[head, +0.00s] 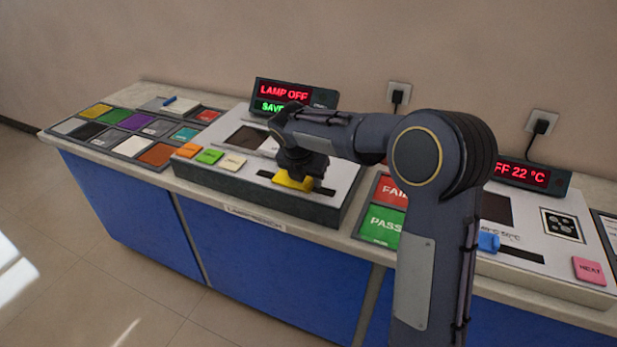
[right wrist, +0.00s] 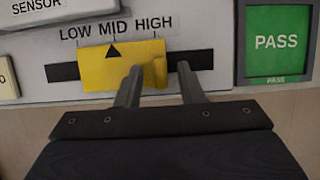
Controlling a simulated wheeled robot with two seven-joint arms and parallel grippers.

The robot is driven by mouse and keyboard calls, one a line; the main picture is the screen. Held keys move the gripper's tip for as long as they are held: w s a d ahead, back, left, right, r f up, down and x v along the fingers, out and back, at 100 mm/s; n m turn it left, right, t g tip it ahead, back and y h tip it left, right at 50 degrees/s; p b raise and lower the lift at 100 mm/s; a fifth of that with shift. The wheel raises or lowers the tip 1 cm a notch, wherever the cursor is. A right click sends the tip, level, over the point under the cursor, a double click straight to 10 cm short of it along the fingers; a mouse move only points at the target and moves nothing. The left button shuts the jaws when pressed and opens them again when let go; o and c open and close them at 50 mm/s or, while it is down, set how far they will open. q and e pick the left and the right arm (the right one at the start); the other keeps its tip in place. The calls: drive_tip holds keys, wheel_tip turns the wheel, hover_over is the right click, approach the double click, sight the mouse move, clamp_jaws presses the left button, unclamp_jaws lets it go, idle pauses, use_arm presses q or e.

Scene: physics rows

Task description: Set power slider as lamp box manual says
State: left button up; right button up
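The yellow power slider (head: 293,181) sits in a dark slot on the lamp box (head: 310,212). In the right wrist view the yellow slider (right wrist: 98,68) has its black triangle under MID, with LOW to the left and HIGH to the right. My right gripper (head: 302,168) is down at the slider. In the right wrist view its fingers (right wrist: 159,72) stand apart on either side of the slider's raised tab, with a gap on the right; contact on the left is unclear. A display (head: 290,97) reads LAMP OFF in red, with partly hidden green text below. My left gripper is not in view.
Orange (head: 188,150), green (head: 209,156) and cream (head: 233,162) buttons line the lamp box's left front. A green PASS pad (head: 383,224) lies right of it. Coloured tiles lie at the left. Another panel with a blue slider (head: 489,242) and pink HEAT button (head: 588,271) is right.

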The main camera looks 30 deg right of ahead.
drive_tip(key=shift+r, duration=0.1)
drive_tip(key=v, duration=0.7)
drive_tip(key=shift+r+p, duration=0.3)
drive_tip(key=shift+p, duration=0.1)
drive_tip(key=shift+s+a, duration=0.1)
drive_tip(key=shift+a, duration=0.05)
drive_tip(key=s+r+m+y+p, duration=0.3)
drive_tip(key=s+m+y, duration=0.1)
drive_tip(key=s+m, duration=1.3)
drive_tip(key=s+a+f+m+t+y, duration=0.1)
drive_tip(key=s+a+f+m, duration=0.1)
drive_tip(key=s+m, duration=0.3)
drive_tip(key=s+a+f+m+t+y+p, duration=0.1)
drive_tip(key=s+a+m, duration=0.3)
drive_tip(key=s, duration=0.4)
drive_tip(key=shift+s+f+m+t+y, duration=0.35)
drive_tip(key=shift+m+y, duration=0.25)
drive_tip(key=shift+m, duration=0.3)
